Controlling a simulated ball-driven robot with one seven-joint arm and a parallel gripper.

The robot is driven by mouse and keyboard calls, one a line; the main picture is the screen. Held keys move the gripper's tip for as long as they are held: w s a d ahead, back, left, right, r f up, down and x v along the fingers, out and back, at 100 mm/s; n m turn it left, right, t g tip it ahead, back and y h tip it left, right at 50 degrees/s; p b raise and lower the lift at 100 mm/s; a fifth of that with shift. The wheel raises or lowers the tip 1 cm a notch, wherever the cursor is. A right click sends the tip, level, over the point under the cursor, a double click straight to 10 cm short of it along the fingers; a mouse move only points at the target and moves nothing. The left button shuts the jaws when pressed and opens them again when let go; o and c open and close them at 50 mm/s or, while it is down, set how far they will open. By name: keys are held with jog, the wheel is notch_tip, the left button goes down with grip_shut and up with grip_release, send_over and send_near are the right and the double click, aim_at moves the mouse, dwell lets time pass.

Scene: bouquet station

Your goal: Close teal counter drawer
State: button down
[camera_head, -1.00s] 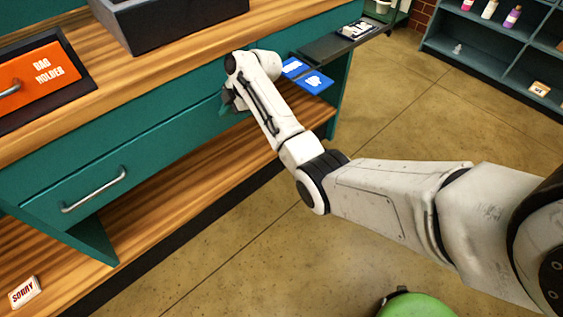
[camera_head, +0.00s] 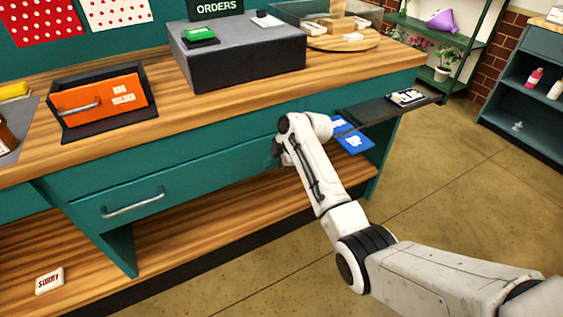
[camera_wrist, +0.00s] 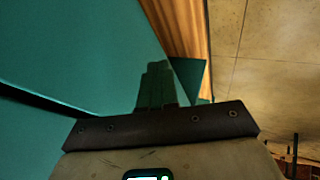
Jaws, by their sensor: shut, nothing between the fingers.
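The teal counter drawer (camera_head: 185,178) is a long front panel below the wooden counter top, with a silver bar handle (camera_head: 132,203) on its left part. It looks close to the counter face, but I cannot tell whether it is fully shut. My gripper (camera_head: 274,157) is at the right part of this front, away from the handle and partly hidden by my wrist. In the wrist view my gripper (camera_wrist: 157,85) is shut and empty, its fingers in front of teal panels (camera_wrist: 75,50). I cannot tell whether the fingertips touch the panel.
A blue card (camera_head: 352,141) and a dark ledge (camera_head: 385,110) are right of my wrist. A lower wooden shelf (camera_head: 200,224) runs below. Floor (camera_head: 430,200) is clear at right.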

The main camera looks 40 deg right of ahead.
jog(key=p+v, duration=0.1)
jog(key=v, duration=0.9)
jog(key=shift+s, duration=0.2)
